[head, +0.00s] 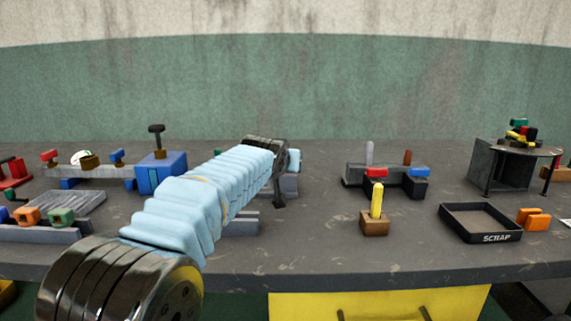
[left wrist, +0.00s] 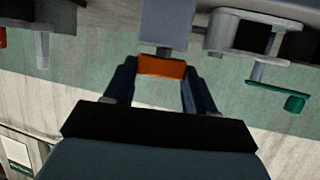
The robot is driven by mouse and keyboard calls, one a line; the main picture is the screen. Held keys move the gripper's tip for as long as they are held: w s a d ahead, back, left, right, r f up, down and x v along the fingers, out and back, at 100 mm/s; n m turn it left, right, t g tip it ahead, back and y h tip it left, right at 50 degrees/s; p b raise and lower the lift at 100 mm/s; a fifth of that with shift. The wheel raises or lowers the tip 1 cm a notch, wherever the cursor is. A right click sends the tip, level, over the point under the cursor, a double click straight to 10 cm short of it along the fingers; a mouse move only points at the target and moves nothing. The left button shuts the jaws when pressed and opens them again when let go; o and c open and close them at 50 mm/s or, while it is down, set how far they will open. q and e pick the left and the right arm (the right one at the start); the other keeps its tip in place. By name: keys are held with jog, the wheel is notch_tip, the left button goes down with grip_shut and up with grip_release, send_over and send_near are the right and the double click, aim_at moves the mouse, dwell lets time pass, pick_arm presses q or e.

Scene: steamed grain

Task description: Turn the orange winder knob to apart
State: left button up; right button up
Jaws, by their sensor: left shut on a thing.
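The orange winder knob (left wrist: 162,67) shows in the left wrist view, between the two dark fingers of my left gripper (left wrist: 161,78). The fingers are shut on its sides. The knob sits at the end of a grey block (left wrist: 166,24). In the head view my left arm reaches from the lower left to the middle of the bench. Its sleeve and wrist hide the held knob there. Part of a grey fixture (head: 286,186) shows beside the wrist. My right gripper is in neither view.
A green-handled crank (left wrist: 295,103) is near the gripper in the left wrist view. On the bench (head: 320,235) stand a blue box (head: 160,172), a yellow peg (head: 377,200) in a wooden block, a scrap tray (head: 500,237) and a black stand (head: 490,165).

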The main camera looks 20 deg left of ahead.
pick_arm(q)
jog(key=shift+d+n+y+b, duration=0.2)
jog(key=shift+n+y+b, duration=0.45)
jog(key=shift+n+y, duration=0.7)
jog(key=shift+g+y, duration=0.25)
jog(key=shift+g, duration=0.15)
jog(key=o, duration=1)
jog(key=shift+o, duration=0.2)
jog(key=b+v, duration=0.4)
jog(key=v, duration=0.9)
jog(key=shift+s, duration=0.4)
